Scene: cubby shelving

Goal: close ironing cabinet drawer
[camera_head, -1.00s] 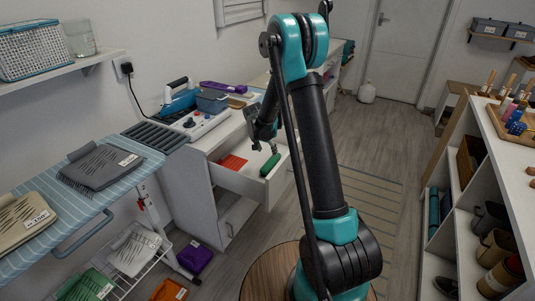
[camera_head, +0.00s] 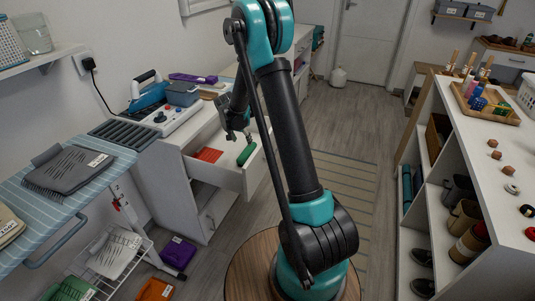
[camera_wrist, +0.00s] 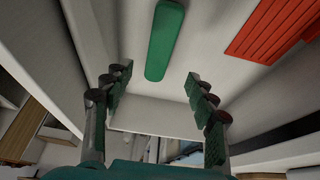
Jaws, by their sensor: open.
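The white ironing cabinet (camera_head: 172,185) stands left of centre in the head view. Its top drawer (camera_head: 222,178) is pulled out, with a red slatted item (camera_head: 208,154) and a green rounded item (camera_head: 246,154) inside. My gripper (camera_head: 238,135) is open and empty over the drawer, near the green item. In the wrist view, my open fingers (camera_wrist: 158,88) sit apart, with the green item (camera_wrist: 165,40) beyond them and the red item (camera_wrist: 270,28) at upper right. A pale drawer wall (camera_wrist: 155,116) shows between the fingers. I cannot tell whether the fingers touch the drawer.
A blue iron (camera_head: 148,92) and a grey bin (camera_head: 183,94) are on the cabinet top. A striped ironing board (camera_head: 40,205) and wire rack (camera_head: 118,268) are at left. A white cubby shelf (camera_head: 478,150) stands at right. The floor between is mostly clear.

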